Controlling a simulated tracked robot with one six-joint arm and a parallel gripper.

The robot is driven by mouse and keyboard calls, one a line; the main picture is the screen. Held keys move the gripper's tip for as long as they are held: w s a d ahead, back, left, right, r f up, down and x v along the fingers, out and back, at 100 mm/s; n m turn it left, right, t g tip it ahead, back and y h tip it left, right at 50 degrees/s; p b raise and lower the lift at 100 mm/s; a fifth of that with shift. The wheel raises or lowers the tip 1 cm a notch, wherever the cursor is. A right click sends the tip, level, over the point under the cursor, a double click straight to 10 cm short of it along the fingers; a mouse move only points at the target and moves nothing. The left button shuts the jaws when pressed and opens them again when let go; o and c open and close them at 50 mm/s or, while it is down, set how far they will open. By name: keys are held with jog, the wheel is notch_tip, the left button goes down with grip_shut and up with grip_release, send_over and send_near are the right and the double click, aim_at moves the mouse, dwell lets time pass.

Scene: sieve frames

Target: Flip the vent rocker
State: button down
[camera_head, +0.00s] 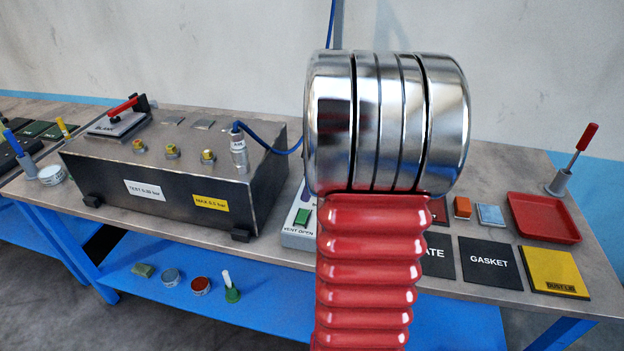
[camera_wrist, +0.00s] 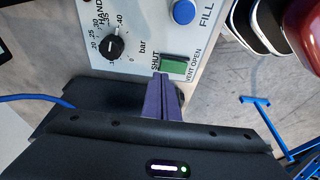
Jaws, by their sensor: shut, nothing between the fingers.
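The vent rocker (camera_wrist: 174,66) is a green switch on the light grey panel (camera_wrist: 150,15) in the wrist view. The word SHUT is at its left and VENT OPEN is along its lower right side. I cannot tell which side is pressed. My gripper (camera_wrist: 163,78) has its purple fingers shut and empty, with the tips close to the rocker's lower left. I cannot tell whether they touch it.
A black dial knob (camera_wrist: 112,46) and a blue FILL button (camera_wrist: 184,12) are on the same panel. A grey test box (camera_head: 160,180) stands left of it with a blue hose. At the right are a GASKET mat (camera_head: 490,262), a red tray (camera_head: 543,218) and a yellow pad (camera_head: 553,270).

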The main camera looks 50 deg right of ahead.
aim_at(303, 213)
jog(key=shift+f, duration=1.75)
jog(key=shift+f, duration=0.1)
jog(key=shift+s, duration=0.1)
jog(key=shift+s+a+r, duration=0.25)
jog(key=shift+a+r, duration=0.15)
jog(key=shift+a, duration=0.2)
jog(key=shift+r, duration=0.1)
jog(key=shift+d+r, duration=0.1)
jog(key=shift+r, duration=0.15)
jog(key=w+d+v, duration=0.1)
jog(key=w+v, duration=0.1)
jog(key=v, duration=1.1)
jog(key=shift+d, duration=0.35)
